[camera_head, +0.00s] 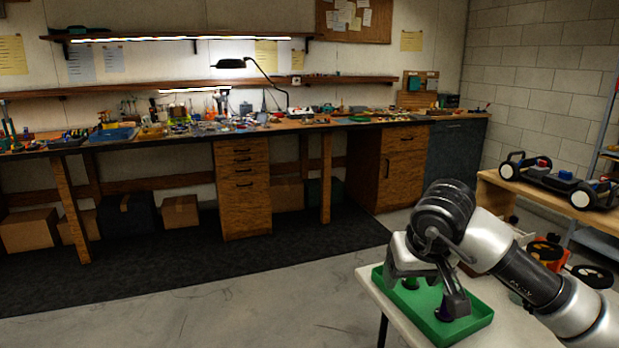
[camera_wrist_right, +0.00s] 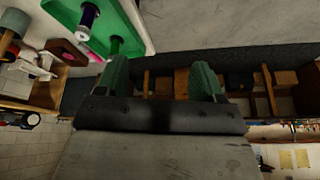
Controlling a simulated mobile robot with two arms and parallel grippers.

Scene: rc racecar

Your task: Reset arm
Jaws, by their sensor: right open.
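My right gripper (camera_head: 430,292) comes in from the right in the head view, near the green tray (camera_head: 478,318) on the white table. In the right wrist view its two green-tipped fingers (camera_wrist_right: 160,80) are apart, with nothing between them. The tray (camera_wrist_right: 66,12) shows there at the upper left, to one side of the fingers. A dark purple spool-like piece (camera_wrist_right: 88,17) and a green cylinder (camera_wrist_right: 115,45) are at the tray. My arm hides part of the tray in the head view. My left gripper is not in view.
A car chassis with white-hubbed wheels (camera_head: 560,180) sits on a wooden bench at the right. An orange-red piece with dark wheels (camera_head: 565,262) is behind my right arm. A long cluttered workbench (camera_head: 240,182) lines the back wall. The grey floor (camera_head: 270,305) is clear.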

